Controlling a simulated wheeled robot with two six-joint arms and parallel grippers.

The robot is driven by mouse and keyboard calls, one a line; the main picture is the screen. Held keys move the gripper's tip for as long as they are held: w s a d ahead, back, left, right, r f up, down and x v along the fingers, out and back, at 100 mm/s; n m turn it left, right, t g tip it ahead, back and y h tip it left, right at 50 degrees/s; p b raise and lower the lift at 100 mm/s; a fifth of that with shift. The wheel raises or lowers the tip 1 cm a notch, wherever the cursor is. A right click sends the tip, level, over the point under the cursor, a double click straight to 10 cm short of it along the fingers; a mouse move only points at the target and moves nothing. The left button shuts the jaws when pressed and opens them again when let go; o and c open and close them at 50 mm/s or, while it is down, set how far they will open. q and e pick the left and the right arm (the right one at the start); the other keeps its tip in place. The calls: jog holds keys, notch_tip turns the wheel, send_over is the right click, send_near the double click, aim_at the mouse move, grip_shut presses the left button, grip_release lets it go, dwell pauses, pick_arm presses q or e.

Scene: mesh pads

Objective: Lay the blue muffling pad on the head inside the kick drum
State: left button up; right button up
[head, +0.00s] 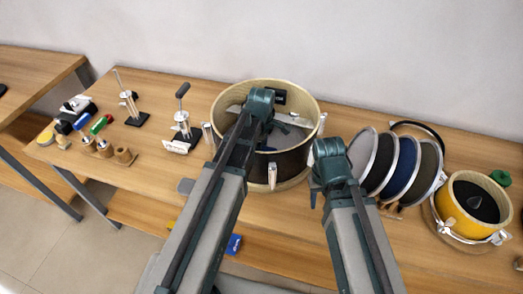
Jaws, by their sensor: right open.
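The blue pad (404,166) is a round disc with a pale rim. It stands on edge in a row of similar discs on the table, right of my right gripper. The kick drum (220,115) is a large open shell with a pale wooden hoop, standing at the table's middle. My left arm reaches over it, and my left gripper (277,122) is at its opening, mostly hidden by its own wrist. Much of the drum's inside is covered by this arm. My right gripper (315,198) is open, pointing down between the drum and the discs, apart from the blue pad.
A yellow drum (452,219) with a dark inside stands at the far right. Two metal stands (129,105) (183,125) and several small items are on the left. Free tabletop lies in front of the yellow drum.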

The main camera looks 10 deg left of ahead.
pick_arm(q)
jog(key=shift+f+b, duration=0.35)
jog(key=shift+f, duration=0.3)
pick_arm(e)
jog(key=shift+f, duration=0.7)
pick_arm(q)
jog(key=o, duration=1.4)
jog(key=shift+c, duration=0.2)
pick_arm(e)
jog(key=shift+r, duration=0.1)
pick_arm(q)
notch_tip(320, 180, up, 14)
jog(key=p, duration=1.4)
pick_arm(e)
notch_tip(320, 180, up, 14)
pick_arm(q)
jog(key=shift+f, duration=0.1)
